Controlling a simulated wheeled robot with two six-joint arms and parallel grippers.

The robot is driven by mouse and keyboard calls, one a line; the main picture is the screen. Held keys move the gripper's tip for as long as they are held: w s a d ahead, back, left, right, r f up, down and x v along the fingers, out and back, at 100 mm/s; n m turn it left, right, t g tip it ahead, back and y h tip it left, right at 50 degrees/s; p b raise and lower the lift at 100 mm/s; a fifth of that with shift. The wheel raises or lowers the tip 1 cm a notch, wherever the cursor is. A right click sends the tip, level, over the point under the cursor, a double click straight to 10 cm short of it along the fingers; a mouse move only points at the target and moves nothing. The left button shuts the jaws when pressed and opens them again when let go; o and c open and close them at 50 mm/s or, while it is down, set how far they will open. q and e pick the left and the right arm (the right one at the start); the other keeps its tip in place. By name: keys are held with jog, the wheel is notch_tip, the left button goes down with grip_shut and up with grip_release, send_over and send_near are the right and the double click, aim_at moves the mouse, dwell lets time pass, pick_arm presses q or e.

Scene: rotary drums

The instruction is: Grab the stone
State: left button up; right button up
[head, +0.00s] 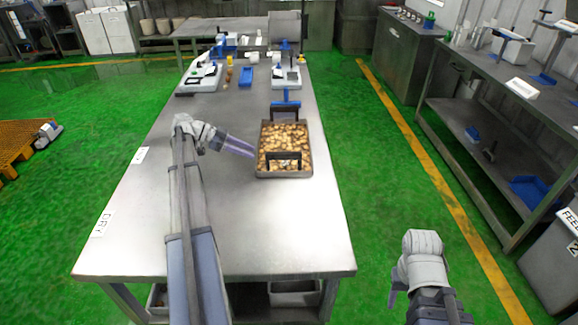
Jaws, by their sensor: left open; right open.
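A shallow metal tray (261,173) sits on the steel table, filled with several brown and tan stones (284,137). It has a dark handle at its near end and another at its far end. I cannot single out one particular stone at this size. My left gripper (252,153) is at the tray's left edge, its fingers pointing right toward the stones; it is open and holds nothing I can see. My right gripper (391,300) is open, low at the right, beyond the table's right edge and far from the tray.
The steel table (230,240) is bare in front of the tray. White scales (203,75) and a blue tray (247,76) stand at its far end. A side bench (480,60) with shelves lines the right. Green floor lies between.

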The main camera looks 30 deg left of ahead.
pick_arm(q)
jog(key=shift+d, duration=0.1)
jog(key=b, duration=0.3)
send_near(279, 166)
jog(key=shift+w+d+f, duration=0.15)
jog(key=shift+w+d, duration=0.2)
jog(key=shift+d, duration=0.25)
jog(key=shift+w+d+f, duration=0.1)
jog(key=shift+w+d, duration=0.3)
jog(key=shift+d, duration=0.25)
jog(key=shift+w+d+f, duration=0.15)
jog(key=shift+w+d, duration=0.05)
jog(key=shift+d, duration=0.1)
jog(key=shift+w+d, duration=0.1)
jog(key=b+x, duration=0.1)
jog(key=x, duration=0.1)
jog(key=b+x, duration=0.1)
jog(key=x, duration=0.2)
jog(key=shift+d+r, duration=0.25)
jog(key=shift+r, duration=0.15)
grip_shut()
